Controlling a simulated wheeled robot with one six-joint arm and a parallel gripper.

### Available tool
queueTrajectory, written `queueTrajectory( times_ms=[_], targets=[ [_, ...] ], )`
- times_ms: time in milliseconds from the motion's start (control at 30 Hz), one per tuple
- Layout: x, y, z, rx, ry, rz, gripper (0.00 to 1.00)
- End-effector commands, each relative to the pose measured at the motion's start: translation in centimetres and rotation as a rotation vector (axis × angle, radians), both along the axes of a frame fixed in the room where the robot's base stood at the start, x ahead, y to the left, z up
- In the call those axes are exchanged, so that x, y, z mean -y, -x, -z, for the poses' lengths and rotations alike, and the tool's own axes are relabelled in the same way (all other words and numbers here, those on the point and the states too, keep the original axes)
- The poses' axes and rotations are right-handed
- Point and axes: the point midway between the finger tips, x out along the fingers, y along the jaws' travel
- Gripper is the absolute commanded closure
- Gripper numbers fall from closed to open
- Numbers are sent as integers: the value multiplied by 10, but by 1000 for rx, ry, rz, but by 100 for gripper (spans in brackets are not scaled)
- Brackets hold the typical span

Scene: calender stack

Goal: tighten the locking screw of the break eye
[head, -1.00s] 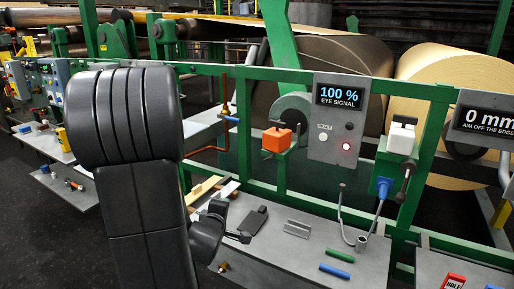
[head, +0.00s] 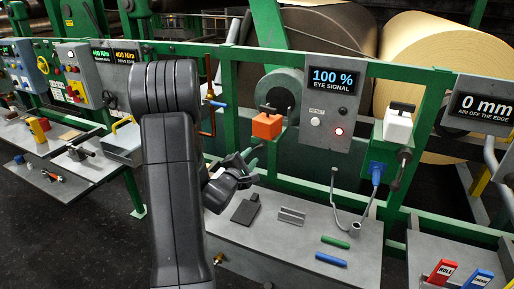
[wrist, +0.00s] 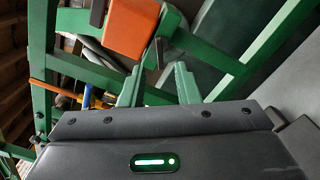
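The panel reading "100 % EYE SIGNAL" (head: 333,79) has a reset button and a lit red button. An orange box (head: 267,125) with a black handle sits on a green bracket left of it. A white box (head: 398,126) with a black handle is on a bracket to the right, with a dark knob (head: 404,156) beside it. I cannot tell which part is the locking screw. My gripper (head: 250,158) is below and left of the orange box, apart from it. In the wrist view its green fingers (wrist: 158,84) are spread with nothing held; the orange box (wrist: 131,28) shows beyond them.
A grey shelf (head: 290,246) below holds a dark flat piece, a metal channel, green (head: 335,241) and blue (head: 331,259) rods and a bent tube stand. Green rails (head: 300,67) run around the brackets. A panel reading "0 mm" (head: 482,105) is at right.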

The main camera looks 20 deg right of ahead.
Motion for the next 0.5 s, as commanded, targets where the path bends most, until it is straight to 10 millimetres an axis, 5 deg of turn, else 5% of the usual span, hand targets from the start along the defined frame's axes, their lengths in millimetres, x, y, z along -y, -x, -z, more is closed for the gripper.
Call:
queueTrajectory(
  times_ms=[200, 500],
  targets=[
    [31, -25, -1, -1, -1, 2, 71],
    [46, -39, 0, -1, -1, 0, 71]
  ],
)
